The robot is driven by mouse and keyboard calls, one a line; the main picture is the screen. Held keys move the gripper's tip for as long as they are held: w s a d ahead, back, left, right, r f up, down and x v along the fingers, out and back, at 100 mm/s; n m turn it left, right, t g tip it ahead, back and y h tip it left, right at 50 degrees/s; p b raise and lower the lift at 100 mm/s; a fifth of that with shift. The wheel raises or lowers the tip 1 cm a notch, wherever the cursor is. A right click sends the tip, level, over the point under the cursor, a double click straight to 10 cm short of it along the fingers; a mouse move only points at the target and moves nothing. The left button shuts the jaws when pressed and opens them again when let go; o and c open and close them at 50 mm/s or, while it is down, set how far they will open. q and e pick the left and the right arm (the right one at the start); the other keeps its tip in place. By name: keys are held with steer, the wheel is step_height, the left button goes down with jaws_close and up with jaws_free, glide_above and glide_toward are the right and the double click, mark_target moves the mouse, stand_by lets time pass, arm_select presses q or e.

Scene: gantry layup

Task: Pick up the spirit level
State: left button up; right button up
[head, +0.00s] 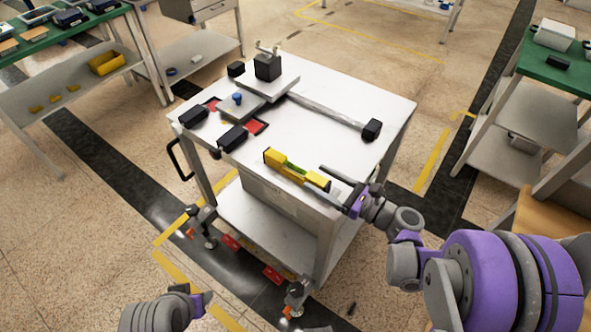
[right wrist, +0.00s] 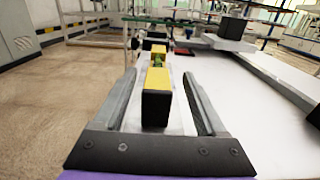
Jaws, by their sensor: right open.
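The spirit level (head: 291,168) is a yellow bar with black ends and a green vial. It lies near the front edge of the white cart top (head: 330,95). My right gripper (head: 322,182) is open at the level's near right end. In the right wrist view the level (right wrist: 157,80) runs away from me between the two open fingers (right wrist: 158,72), with a gap visible on each side. My left gripper (head: 200,303) is at the bottom left, away from the cart; its fingers cannot be made out.
A fixture with black blocks and a blue knob (head: 237,98) sits at the cart's left and back. A long bar (head: 325,112) with a black end lies behind the level. Green-topped benches (head: 560,70) stand to the right and left.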

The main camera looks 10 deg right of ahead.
mark_target(304, 170)
steer(key=x, duration=0.5)
steer(key=shift+w+a+r, duration=0.1)
steer(key=shift+a, duration=0.2)
jaws_close()
